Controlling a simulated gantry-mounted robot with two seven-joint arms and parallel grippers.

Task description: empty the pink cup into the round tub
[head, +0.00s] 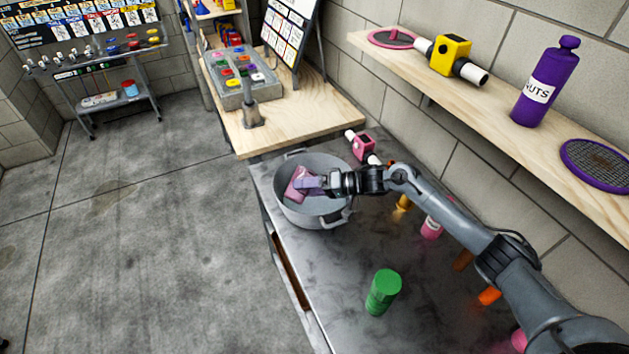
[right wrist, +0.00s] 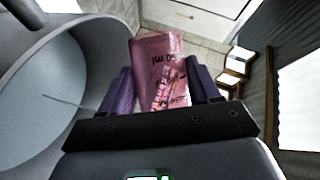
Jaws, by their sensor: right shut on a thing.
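The round tub (head: 334,217) is a grey metal pot with side handles, standing on the dark metal table. My right gripper (head: 307,183) is over the tub's opening and shut on the pink cup (head: 296,186), which is tilted well over. In the right wrist view the pink cup (right wrist: 160,60) sits between the purple fingers of my right gripper (right wrist: 163,92), with dark print on its side. The tub's pale inner wall (right wrist: 50,75) shows at the left there. The cup's contents cannot be made out. My left gripper is not in view.
A green container (head: 382,292) stands at the table's front. Pink and orange items, including a pink bottle (head: 431,227), stand under my right arm. A pink-and-white part (head: 361,147) lies behind the tub. A wooden shelf (head: 480,95) runs along the wall.

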